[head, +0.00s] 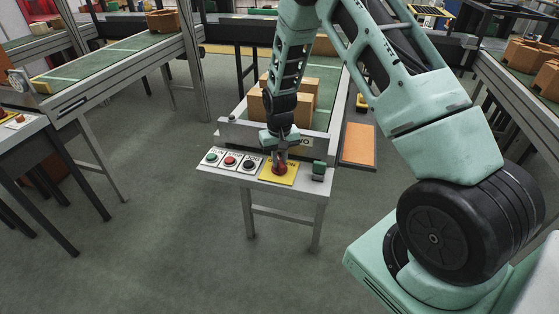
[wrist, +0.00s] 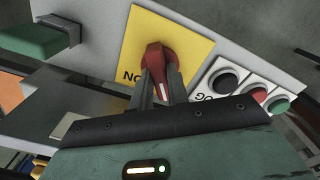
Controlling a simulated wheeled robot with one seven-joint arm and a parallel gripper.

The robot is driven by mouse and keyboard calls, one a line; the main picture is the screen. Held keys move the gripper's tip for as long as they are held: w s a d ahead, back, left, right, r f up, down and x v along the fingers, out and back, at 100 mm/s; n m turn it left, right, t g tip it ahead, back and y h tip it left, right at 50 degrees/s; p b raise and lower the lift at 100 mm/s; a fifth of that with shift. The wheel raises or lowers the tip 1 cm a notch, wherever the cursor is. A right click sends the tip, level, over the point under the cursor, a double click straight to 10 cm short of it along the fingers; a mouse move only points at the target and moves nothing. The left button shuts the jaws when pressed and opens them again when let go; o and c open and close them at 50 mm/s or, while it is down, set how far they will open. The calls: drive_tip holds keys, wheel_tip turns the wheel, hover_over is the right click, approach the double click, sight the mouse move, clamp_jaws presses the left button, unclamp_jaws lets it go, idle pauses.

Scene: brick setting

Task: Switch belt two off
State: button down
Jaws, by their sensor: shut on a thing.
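A red rotary switch knob (wrist: 155,58) sits on a yellow plate (wrist: 190,42) on a grey control panel. My gripper (wrist: 160,82) is shut on the red knob, one finger on each side of it. In the head view my gripper (head: 281,160) comes down on the same knob (head: 281,169) over the yellow plate (head: 272,178). The panel (head: 240,176) stands at the end of a belt (head: 322,80) with cardboard boxes (head: 290,97) on it. The plate's lettering is partly hidden by my fingers.
Left of the knob in the head view are a green button (head: 212,157), a red button (head: 230,161) and a black button (head: 249,164). A green-topped box (head: 319,169) is on the right. Another belt (head: 110,60) and panel stand at the left. Open floor lies in front.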

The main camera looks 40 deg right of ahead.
sight(280, 160)
drive_tip(key=shift+n, duration=0.9)
drive_tip(key=c, duration=1.4)
unclamp_jaws()
drive_tip(key=shift+o, duration=0.2)
drive_tip(key=shift+r, duration=0.1)
wheel_tip(280, 160, up, 17)
drive_tip(key=b, duration=0.2)
drive_tip(key=shift+r, duration=0.15)
